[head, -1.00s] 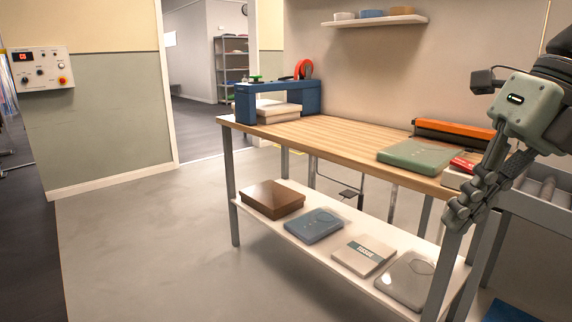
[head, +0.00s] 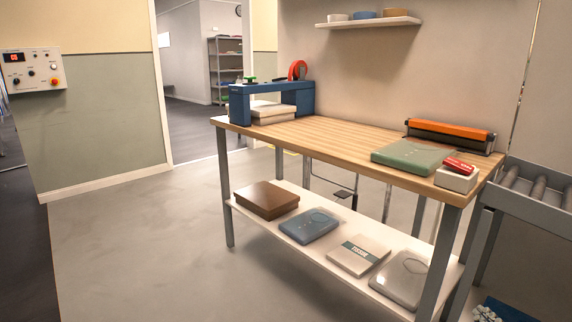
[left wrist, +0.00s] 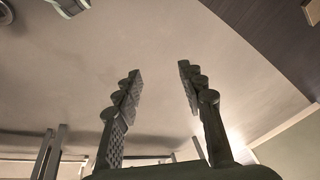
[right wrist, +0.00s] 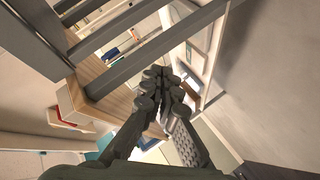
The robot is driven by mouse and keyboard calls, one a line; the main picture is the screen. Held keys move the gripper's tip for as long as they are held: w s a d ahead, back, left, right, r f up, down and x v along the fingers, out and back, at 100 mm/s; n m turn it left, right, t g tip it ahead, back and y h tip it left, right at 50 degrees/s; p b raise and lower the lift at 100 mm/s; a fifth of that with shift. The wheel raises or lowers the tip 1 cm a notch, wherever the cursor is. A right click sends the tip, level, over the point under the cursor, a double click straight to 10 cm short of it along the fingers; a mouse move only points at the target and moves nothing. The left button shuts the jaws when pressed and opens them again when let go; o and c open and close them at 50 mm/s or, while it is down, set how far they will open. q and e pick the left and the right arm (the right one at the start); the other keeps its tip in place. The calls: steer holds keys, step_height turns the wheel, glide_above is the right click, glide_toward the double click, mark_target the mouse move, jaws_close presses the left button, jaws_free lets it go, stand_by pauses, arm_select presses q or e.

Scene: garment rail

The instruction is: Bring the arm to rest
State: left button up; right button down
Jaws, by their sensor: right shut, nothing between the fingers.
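My right gripper (right wrist: 162,78) shows in the right wrist view with its fingertips together and nothing between them. Part of the packing table (right wrist: 120,98) and several rails lie beyond it. My left gripper (left wrist: 158,78) shows in the left wrist view with its two fingers wide apart and empty, facing a plain pale surface. Neither gripper can be made out in the head view now.
The wooden packing table (head: 330,137) carries a green package (head: 412,156), an orange-topped device (head: 450,134), a small white box (head: 456,181) and a blue stand (head: 300,96). A roller conveyor (head: 540,195) adjoins at right. The floor at left (head: 130,240) is clear.

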arm_select(q)
step_height(320, 180, down, 2)
steer(key=shift+f, duration=0.15)
arm_select(e)
steer(key=s+a+f+m+g+y, duration=0.1)
steer(key=s+a+f+m+g, duration=0.1)
steer(key=s+a+f+g, duration=0.3)
steer(key=s+a+f+m+g+y, duration=0.1)
steer(key=s+a+f+m+g, duration=0.2)
steer(key=s+a+f, duration=0.8)
steer(key=s+f+g, duration=0.2)
steer(key=s+f, duration=0.3)
steer(key=f, duration=0.1)
steer(key=shift+f, duration=0.35)
